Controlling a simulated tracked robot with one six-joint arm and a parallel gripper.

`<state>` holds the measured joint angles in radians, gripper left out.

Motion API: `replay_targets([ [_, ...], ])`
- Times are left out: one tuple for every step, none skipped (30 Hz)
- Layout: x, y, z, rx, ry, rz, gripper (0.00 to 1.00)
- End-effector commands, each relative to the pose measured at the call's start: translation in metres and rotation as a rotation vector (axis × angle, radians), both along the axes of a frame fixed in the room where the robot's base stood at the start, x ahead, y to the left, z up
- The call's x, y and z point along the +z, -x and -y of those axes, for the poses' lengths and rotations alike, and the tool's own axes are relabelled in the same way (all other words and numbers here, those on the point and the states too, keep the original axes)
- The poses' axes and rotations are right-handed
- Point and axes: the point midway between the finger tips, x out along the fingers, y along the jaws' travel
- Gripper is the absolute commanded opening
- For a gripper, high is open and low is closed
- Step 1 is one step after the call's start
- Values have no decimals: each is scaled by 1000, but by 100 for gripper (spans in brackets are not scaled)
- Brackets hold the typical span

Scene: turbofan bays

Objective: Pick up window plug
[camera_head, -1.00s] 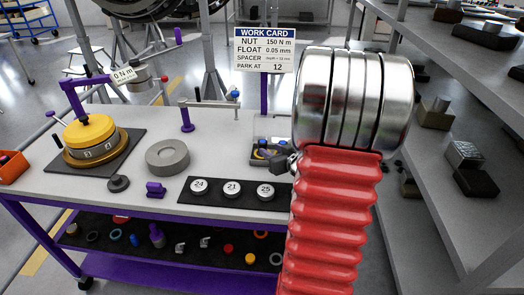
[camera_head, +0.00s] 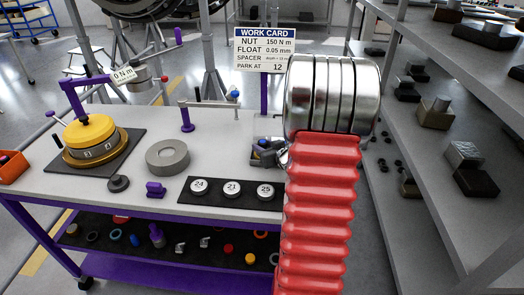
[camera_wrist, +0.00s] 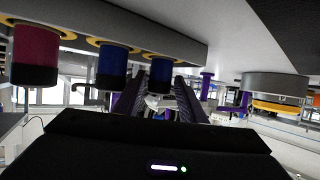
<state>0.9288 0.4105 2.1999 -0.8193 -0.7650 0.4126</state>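Several coloured cylinders with yellow collars show upside down in the wrist view: a red one (camera_wrist: 36,52), a blue one (camera_wrist: 112,62) and another blue one (camera_wrist: 160,72). They stand in a grey tray (camera_wrist: 125,17); none is clearly marked as the window plug. In the head view the tray (camera_head: 266,127) is at the bench's right end, partly hidden by my arm. My gripper (camera_wrist: 157,92) has its two dark fingers apart, with no thing visibly clasped between them. The right-hand blue cylinder appears near the fingertips; contact cannot be told. In the head view my gripper (camera_head: 270,153) is beside the tray.
A grey ring (camera_head: 167,156) lies mid-bench, with a purple post (camera_head: 187,118) behind it. A dark mat (camera_head: 215,195) with numbered discs lies at the front. A yellow-topped fixture (camera_head: 90,135) stands left. Shelves (camera_head: 440,165) rise at the right.

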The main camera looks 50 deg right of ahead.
Motion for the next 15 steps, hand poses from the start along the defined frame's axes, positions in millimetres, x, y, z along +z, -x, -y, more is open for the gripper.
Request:
replay_targets([
  [-3,-5,2,1,-1,-1,37],
  [-4,-7,3,1,-1,-1,37],
  [-5,-10,4,0,0,0,37],
  [-5,-11,4,-1,0,0,37],
  [-6,-12,5,-1,0,0,37],
  [-6,-13,5,-1,0,0,37],
  [-6,-13,5,-1,0,0,37],
  [-6,-13,5,-1,0,0,37],
  [-6,-13,5,-1,0,0,37],
  [-6,-13,5,-1,0,0,37],
  [-6,-13,5,-1,0,0,37],
  [-6,-13,5,-1,0,0,37],
  [-6,-13,5,-1,0,0,37],
  [-6,-13,5,-1,0,0,37],
  [-6,-13,5,-1,0,0,37],
])
